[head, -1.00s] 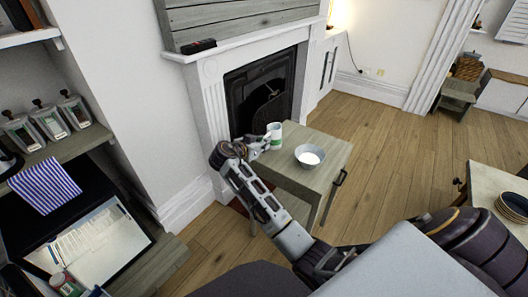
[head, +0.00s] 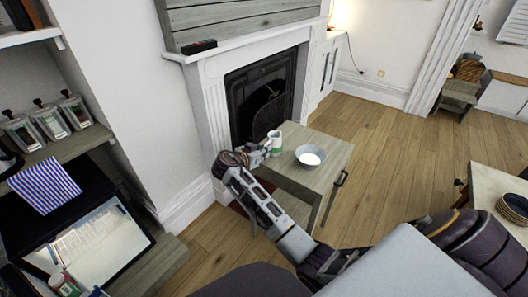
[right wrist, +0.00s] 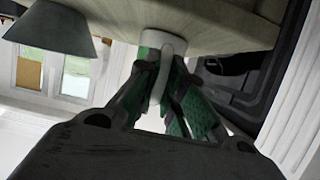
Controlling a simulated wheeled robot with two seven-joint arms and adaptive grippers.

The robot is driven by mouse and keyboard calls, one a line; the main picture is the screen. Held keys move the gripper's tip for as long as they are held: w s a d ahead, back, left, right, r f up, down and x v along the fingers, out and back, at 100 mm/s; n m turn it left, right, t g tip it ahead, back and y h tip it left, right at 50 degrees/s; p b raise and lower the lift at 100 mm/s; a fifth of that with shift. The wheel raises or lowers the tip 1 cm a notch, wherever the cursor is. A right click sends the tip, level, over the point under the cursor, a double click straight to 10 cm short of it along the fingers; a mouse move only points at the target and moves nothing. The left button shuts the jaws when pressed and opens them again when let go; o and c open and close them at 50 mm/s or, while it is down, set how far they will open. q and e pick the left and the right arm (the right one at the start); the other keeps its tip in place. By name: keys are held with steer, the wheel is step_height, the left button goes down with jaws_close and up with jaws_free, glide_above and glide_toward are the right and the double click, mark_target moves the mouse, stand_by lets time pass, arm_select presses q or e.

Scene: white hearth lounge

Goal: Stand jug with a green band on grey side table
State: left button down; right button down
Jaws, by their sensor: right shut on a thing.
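The jug with a green band (head: 276,139) is white and stands upright at the far left corner of the grey side table (head: 331,150). My right gripper (head: 266,148) comes in from the left and is shut on the jug. In the right wrist view the jug (right wrist: 152,42) is between the fingers (right wrist: 163,85), with its base at the table top; whether it bears on the table is hard to tell. My left gripper is not in view.
A grey-blue bowl (head: 311,157) with white contents stands on the side table, right of the jug. The fireplace (head: 262,95) is close behind. The table's front part is bare. A desk with a striped cloth (head: 45,187) is at the left.

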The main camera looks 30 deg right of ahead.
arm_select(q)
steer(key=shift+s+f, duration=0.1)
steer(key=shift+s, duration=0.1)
arm_select(e)
steer(key=c, duration=1.5)
jaws_free()
steer(key=shift+f, duration=0.1)
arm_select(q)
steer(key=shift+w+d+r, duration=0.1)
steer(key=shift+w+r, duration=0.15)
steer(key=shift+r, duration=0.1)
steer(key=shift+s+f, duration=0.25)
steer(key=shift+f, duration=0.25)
